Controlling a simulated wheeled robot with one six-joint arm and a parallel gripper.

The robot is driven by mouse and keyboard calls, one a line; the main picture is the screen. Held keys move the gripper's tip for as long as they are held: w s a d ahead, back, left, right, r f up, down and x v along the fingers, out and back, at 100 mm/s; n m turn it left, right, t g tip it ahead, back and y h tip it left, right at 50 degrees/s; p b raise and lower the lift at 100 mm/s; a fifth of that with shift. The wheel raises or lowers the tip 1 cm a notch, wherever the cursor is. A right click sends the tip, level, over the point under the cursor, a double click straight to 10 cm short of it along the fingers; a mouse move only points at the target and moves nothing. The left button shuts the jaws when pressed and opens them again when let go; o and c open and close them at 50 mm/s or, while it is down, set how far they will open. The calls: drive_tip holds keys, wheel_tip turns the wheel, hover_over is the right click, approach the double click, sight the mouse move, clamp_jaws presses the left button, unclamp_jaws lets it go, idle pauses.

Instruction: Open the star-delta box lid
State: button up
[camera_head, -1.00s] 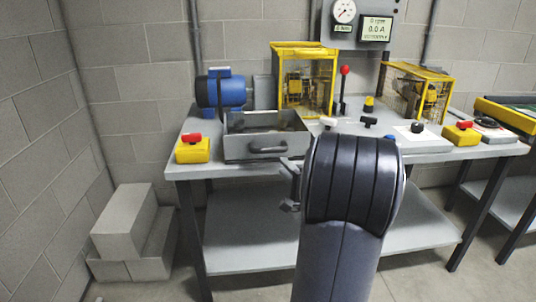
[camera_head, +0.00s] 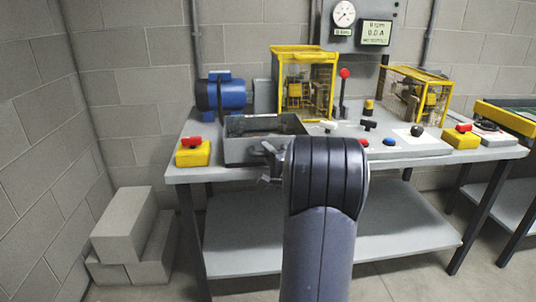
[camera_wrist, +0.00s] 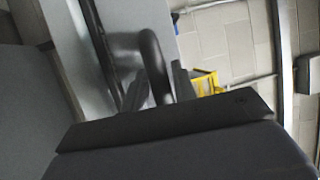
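The star-delta box (camera_head: 240,151) is a grey box at the left front of the bench, its top showing a dark interior in the head view. A dark looped handle (camera_wrist: 155,62) stands out from a grey panel in the wrist view. My gripper (camera_head: 266,166) is at the front of the box, partly hidden by my own arm. In the wrist view my gripper's fingers (camera_wrist: 159,88) are apart, with the handle running between them. Whether they touch it is not clear. The lid's edges and hinge cannot be made out.
Red-topped yellow switch boxes (camera_head: 193,153) stand to the left and right on the bench (camera_head: 345,157). A blue motor (camera_head: 225,93), yellow cages (camera_head: 304,83) and a red-knobbed lever (camera_head: 343,90) are behind. Grey blocks (camera_head: 125,240) lie on the floor at left.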

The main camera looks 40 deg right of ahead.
clamp_jaws()
drive_tip(key=shift+r, duration=0.1)
